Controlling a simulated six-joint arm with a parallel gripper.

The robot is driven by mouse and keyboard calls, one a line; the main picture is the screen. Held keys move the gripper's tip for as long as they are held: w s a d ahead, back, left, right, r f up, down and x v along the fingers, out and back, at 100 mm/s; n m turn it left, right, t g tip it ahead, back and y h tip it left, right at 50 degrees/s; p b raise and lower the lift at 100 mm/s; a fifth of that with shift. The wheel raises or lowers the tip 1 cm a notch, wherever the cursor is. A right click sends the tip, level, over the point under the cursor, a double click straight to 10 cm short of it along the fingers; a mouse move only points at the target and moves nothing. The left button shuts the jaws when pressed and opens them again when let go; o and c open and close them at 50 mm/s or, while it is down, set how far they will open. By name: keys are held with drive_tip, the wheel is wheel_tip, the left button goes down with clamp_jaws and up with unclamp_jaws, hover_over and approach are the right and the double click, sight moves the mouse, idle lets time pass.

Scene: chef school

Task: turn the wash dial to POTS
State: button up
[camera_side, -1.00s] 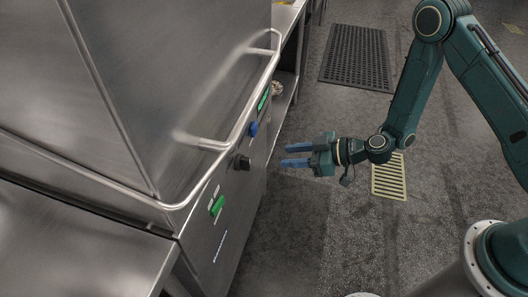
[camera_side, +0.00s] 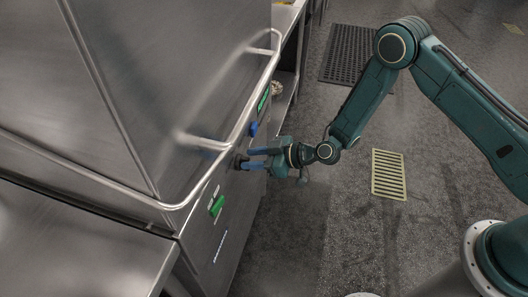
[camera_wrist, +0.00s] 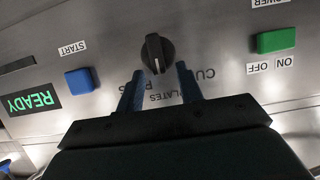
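The wash dial is a black knob (camera_wrist: 157,53) with a raised ridge on the steel front panel, upper middle of the wrist view. Its ridge runs nearly up and down in the picture. Upside-down lettering lies below it: PLATES (camera_wrist: 158,93) and words beginning CU and P, partly hidden by my fingers. No full POTS label is readable. In the side view the dial is largely hidden by the fingertips. My gripper (camera_side: 246,159) is at the panel, open, its blue fingers on either side of the dial; the wrist view (camera_wrist: 157,70) shows gaps beside it.
A blue START button (camera_wrist: 82,81) and a green READY display (camera_wrist: 30,100) sit left of the dial in the wrist view. A green ON/OFF switch (camera_wrist: 277,40) is at right. A steel handle bar (camera_side: 235,125) runs close above the gripper.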

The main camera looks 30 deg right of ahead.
drive_tip(key=shift+w+a+f, duration=0.2)
drive_tip(key=shift+w+a, duration=0.1)
drive_tip(key=shift+a, duration=0.05)
drive_tip(key=shift+c, duration=0.5)
clamp_jaws()
drive_tip(key=shift+w+d+m, duration=0.1)
drive_tip(key=shift+d+m, duration=0.05)
drive_tip(key=shift+m, duration=0.15)
drive_tip(key=shift+w+d+f+m+g+y, duration=0.2)
drive_tip(key=shift+m+g+y, duration=0.35)
drive_tip(key=shift+m, duration=0.5)
drive_tip(key=shift+w+d+f+m+g+y, duration=0.1)
drive_tip(key=shift+w+d+m+g+y, duration=0.2)
drive_tip(key=shift+m+y, duration=0.65)
drive_tip(key=shift+w+d+f+m+g+y, duration=0.15)
drive_tip(key=shift+m+g+y, duration=0.35)
drive_tip(key=shift+m, duration=0.7)
